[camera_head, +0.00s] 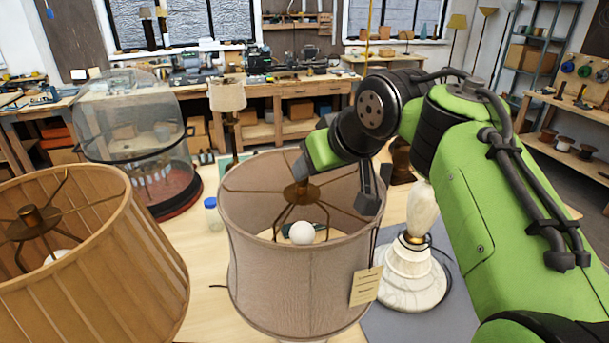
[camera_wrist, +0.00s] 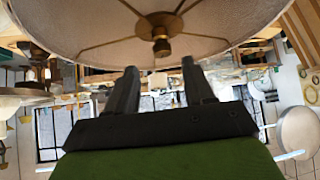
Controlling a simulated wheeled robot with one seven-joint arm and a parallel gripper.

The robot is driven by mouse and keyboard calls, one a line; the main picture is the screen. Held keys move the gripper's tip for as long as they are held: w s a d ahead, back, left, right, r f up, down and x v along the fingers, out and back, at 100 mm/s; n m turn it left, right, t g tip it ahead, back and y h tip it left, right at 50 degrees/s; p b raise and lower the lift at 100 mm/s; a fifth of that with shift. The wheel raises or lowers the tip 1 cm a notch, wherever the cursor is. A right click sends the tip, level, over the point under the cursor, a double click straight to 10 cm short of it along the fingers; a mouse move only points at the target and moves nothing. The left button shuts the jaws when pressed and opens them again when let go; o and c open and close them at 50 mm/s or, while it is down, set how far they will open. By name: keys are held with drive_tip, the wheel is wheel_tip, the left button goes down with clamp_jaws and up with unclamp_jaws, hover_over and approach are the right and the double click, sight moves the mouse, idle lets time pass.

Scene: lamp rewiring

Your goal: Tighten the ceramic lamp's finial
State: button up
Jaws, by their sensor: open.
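A grey-beige drum lampshade (camera_head: 300,270) stands in the middle of the head view, with a paper tag on its side. Its brass spider hub and finial (camera_head: 302,192) sit at the centre of the open top, above a white bulb (camera_head: 302,232). My gripper (camera_head: 338,188) is over this shade with its fingers apart and empty. In the wrist view the brass finial (camera_wrist: 161,46) shows beyond and between the two fingertips (camera_wrist: 160,66), apart from them. A white stone-like or ceramic lamp base (camera_head: 412,275) stands right of the shade, partly behind my arm. I cannot tell which base carries the shade.
A pleated tan shade (camera_head: 90,270) with its own brass finial (camera_head: 32,214) fills the left front. A glass dome (camera_head: 135,130), a blue-capped jar (camera_head: 212,213) and a small lamp (camera_head: 227,95) stand behind. A grey mat (camera_head: 410,325) lies at the right.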

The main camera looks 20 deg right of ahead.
sight(302, 183)
drive_tip(key=x, duration=0.6)
drive_tip(key=shift+w+a+f, duration=0.2)
drive_tip(key=shift+a+f, duration=0.1)
drive_tip(key=shift+a, duration=0.05)
drive_tip(key=shift+w+d+f, duration=0.1)
drive_tip(key=shift+w+f, duration=0.1)
drive_tip(key=shift+w, duration=0.05)
drive_tip(key=shift+c, duration=0.2)
drive_tip(key=shift+s, duration=0.1)
clamp_jaws()
